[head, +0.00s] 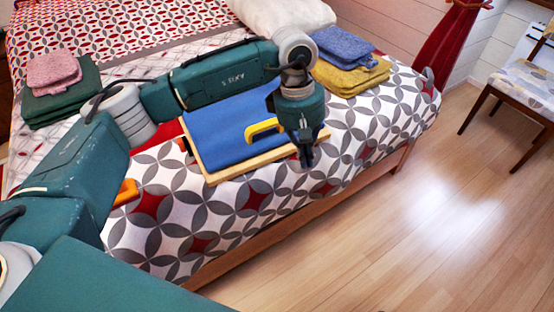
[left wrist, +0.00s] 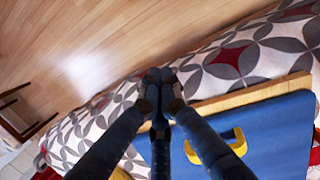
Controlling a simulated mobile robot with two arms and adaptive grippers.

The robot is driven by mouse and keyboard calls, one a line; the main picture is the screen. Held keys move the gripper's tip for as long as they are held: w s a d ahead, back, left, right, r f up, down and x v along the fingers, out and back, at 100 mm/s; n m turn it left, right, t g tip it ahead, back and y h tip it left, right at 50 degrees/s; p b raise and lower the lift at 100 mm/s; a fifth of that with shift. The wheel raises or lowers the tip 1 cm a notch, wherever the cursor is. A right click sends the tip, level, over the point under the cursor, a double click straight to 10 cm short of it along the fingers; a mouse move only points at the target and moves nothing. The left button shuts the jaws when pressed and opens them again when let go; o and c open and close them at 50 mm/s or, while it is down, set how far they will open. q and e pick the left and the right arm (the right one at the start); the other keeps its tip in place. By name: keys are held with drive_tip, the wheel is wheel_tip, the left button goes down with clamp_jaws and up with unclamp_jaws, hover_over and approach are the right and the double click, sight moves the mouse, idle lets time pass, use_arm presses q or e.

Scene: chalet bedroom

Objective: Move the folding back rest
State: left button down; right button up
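The folding back rest is a blue padded panel (head: 228,130) on a pale wooden frame, lying flat on the bed. A yellow handle (head: 263,130) is on its top. The panel also shows in the left wrist view (left wrist: 270,135), with its handle (left wrist: 238,142). My left gripper (head: 306,160) points down at the right end of the back rest. In the left wrist view its fingertips (left wrist: 161,76) are together just past the frame edge, over the bedspread, with nothing seen between them. My left arm hides the panel's far edge. My right gripper is not in view.
The bed has a patterned spread (head: 370,130). Yellow towels (head: 350,78) and blue towels (head: 342,46) lie behind my gripper. Pink (head: 53,68) and green towels (head: 62,100) lie at left. An orange piece (head: 126,193) shows beside my arm.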

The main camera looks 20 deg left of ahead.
sight(277, 167)
use_arm(q)
drive_tip(key=w+a+r+y, duration=0.1)
drive_tip(key=a+y, duration=0.1)
drive_tip(key=a, duration=0.3)
drive_tip(key=w+a+f, duration=0.1)
drive_tip(key=f, duration=0.2)
drive_tip(key=w+a+f, duration=0.1)
drive_tip(key=f, duration=0.2)
drive_tip(key=a+f+b, duration=0.1)
drive_tip(key=f, duration=0.2)
drive_tip(key=shift+w+a+f, duration=0.3)
drive_tip(key=shift+w+f, duration=0.05)
drive_tip(key=shift+w, duration=0.05)
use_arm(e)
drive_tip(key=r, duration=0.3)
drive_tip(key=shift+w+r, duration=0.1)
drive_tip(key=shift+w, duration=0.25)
